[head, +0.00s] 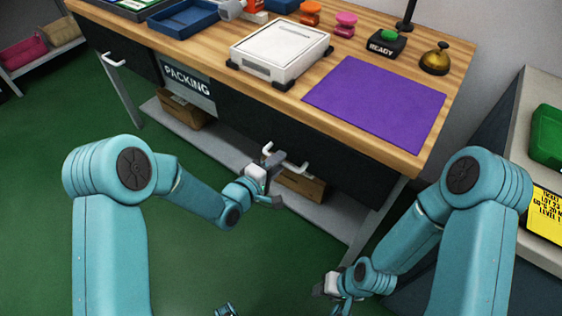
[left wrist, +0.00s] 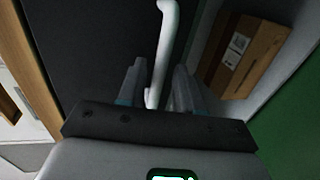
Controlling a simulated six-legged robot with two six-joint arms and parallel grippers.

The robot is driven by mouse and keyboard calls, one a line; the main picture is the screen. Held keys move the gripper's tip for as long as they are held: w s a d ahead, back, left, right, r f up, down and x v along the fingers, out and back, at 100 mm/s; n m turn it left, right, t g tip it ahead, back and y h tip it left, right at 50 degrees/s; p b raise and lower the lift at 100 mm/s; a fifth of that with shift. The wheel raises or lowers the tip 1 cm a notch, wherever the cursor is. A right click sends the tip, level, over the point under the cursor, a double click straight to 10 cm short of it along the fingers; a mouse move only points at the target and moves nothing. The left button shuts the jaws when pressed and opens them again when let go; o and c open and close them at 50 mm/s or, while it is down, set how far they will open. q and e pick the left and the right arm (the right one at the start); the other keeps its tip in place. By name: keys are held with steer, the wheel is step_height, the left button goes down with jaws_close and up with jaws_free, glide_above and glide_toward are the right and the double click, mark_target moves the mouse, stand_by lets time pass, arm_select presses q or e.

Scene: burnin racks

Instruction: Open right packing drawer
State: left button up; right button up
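The right packing drawer (head: 335,143) has a dark front under the bench top and looks flush with the bench. Its white bar handle (head: 292,163) is partly hidden behind my left gripper (head: 274,185). In the left wrist view the handle (left wrist: 163,50) runs down between the two fingers of my left gripper (left wrist: 158,88). The fingers are apart, one on each side of the bar, with a gap visible; contact is not clear. My right gripper (head: 325,285) hangs low, away from the drawer; its fingers are too small and blurred to read.
The wooden packing bench (head: 395,148) carries a white box (head: 280,50), a purple mat (head: 375,100) and a bell (head: 436,58). A left drawer handle (head: 113,60) shows. Cardboard boxes (head: 300,183) stand on the lower shelf. Green floor (head: 190,265) in front is clear.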

arm_select(q)
steer(key=shift+x, duration=0.8)
arm_select(e)
steer(key=shift+a+f, duration=0.1)
steer(key=shift+a, duration=0.05)
arm_select(q)
steer(key=shift+s, duration=0.1)
arm_select(e)
steer(key=shift+s, duration=0.1)
arm_select(q)
steer(key=shift+d, duration=0.1)
jaws_close()
arm_select(e)
steer(key=shift+s, duration=0.1)
